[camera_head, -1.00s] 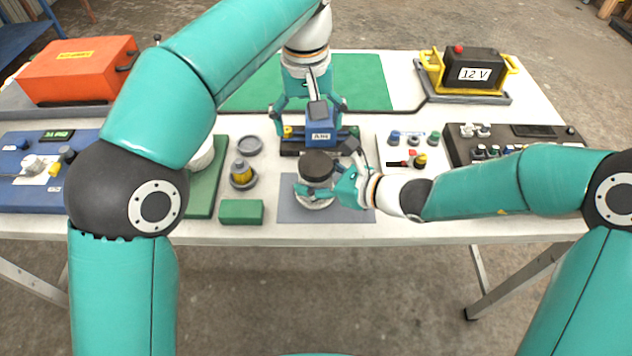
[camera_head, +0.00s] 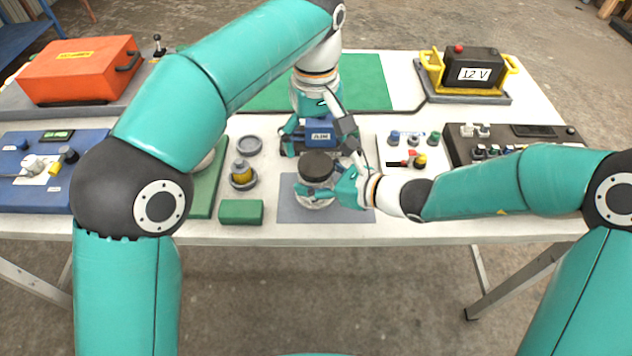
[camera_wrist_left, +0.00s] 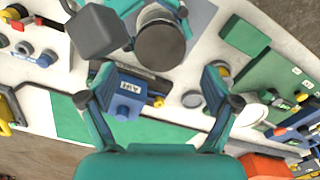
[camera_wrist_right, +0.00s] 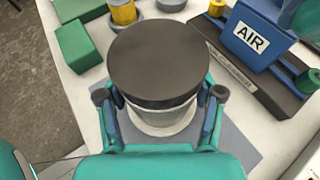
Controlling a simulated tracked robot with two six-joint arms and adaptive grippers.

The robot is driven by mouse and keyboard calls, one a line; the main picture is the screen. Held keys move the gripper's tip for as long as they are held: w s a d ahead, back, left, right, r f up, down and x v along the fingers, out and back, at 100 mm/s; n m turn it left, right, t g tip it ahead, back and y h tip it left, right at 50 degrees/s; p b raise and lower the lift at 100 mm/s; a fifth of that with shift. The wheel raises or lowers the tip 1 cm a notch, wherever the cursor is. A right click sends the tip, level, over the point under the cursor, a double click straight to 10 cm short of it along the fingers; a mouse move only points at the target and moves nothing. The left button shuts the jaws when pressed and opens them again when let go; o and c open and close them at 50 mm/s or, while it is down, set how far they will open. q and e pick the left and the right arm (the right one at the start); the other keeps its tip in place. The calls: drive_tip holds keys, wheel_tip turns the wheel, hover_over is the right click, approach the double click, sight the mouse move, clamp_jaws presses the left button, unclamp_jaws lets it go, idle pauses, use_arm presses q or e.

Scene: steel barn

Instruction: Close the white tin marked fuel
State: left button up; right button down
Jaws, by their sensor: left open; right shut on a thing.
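The white tin (camera_head: 316,203) stands on a grey mat (camera_head: 352,212) near the front middle of the table. A wide dark disc-shaped lid (camera_head: 318,165) is on its top; I cannot tell if it is fully seated. No fuel marking is readable. My right gripper (camera_wrist_right: 160,112) is shut around the tin's white body (camera_wrist_right: 162,122), just below the lid (camera_wrist_right: 158,62). My left gripper (camera_wrist_left: 160,85) is open and empty, pointing down behind the tin, above the blue AIR block (camera_wrist_left: 124,97). The lid also shows in the left wrist view (camera_wrist_left: 160,43).
The AIR block (camera_head: 320,131) stands right behind the tin. Left of the mat are a green block (camera_head: 241,212), a yellow-and-grey fitting (camera_head: 243,172) and a grey disc (camera_head: 249,145). A small panel of knobs (camera_head: 412,165) lies to the right. The mat's front right is clear.

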sight(315, 163)
use_arm(q)
drive_tip(key=shift+f, duration=2.7)
drive_tip(key=c, duration=1.2)
drive_tip(key=o, duration=1.4)
drive_tip(key=shift+c, duration=0.2)
drive_tip(key=shift+r, duration=0.15)
wheel_tip(315, 163, up, 12)
drive_tip(key=shift+f, duration=0.2)
use_arm(e)
drive_tip(key=shift+c, duration=0.4)
unclamp_jaws()
